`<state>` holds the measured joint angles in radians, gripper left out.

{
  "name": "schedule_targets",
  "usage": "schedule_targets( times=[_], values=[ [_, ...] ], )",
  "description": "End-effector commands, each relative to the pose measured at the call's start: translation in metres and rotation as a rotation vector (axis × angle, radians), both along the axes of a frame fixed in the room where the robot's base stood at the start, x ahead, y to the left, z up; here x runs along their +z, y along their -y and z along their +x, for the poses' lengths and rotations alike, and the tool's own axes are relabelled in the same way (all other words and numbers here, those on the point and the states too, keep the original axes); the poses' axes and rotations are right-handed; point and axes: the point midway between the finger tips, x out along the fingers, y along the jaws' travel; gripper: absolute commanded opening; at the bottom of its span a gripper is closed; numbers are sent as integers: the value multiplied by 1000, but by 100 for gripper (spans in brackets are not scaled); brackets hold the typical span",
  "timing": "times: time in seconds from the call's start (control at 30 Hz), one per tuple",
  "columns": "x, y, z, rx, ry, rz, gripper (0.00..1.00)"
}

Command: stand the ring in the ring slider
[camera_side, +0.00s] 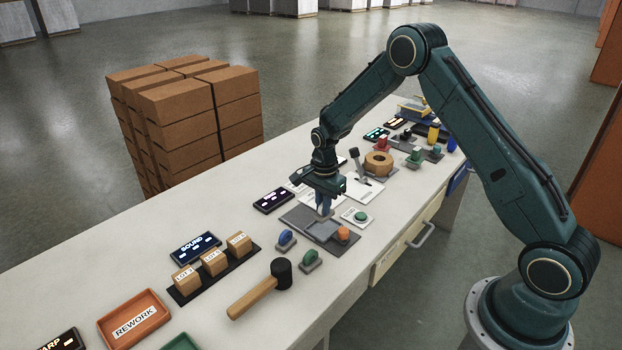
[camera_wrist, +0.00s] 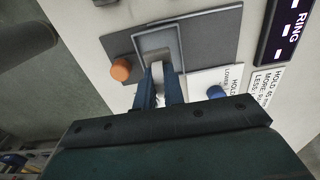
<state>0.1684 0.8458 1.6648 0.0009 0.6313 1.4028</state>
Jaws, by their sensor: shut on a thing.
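My gripper (camera_wrist: 158,82) is shut on a pale ring (camera_wrist: 158,72), seen almost edge-on between the blue fingers in the wrist view. In the side view my gripper (camera_side: 325,210) points down at the ring slider (camera_side: 322,231), a grey plate with a raised-edge tray and an orange knob (camera_side: 343,234). In the wrist view the ring is at the near edge of the slider's tray (camera_wrist: 160,35), with the orange knob (camera_wrist: 121,70) to its left. I cannot tell whether the ring touches the tray. The fingers hide much of the ring.
A green button (camera_side: 361,215) on a white plate stands close right of the slider. Small holders with a blue piece (camera_side: 286,238) and a green piece (camera_side: 310,258) stand in front-left, near a mallet (camera_side: 262,290). A RING display (camera_wrist: 284,30) lies beyond the slider.

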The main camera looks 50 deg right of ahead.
Motion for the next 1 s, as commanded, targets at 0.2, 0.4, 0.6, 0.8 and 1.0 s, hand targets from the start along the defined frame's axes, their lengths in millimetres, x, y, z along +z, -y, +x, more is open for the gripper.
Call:
schedule_targets(
  times=[0.2,0.4,0.6,0.8,1.0],
  values=[
    [-6,0,0,0,0,0,0],
    [-29,0,0,0,-2,0,0],
    [-42,0,0,0,0,0,0],
    [-42,0,0,0,1,0,0],
    [-45,0,0,0,0,0,0]
  ],
)
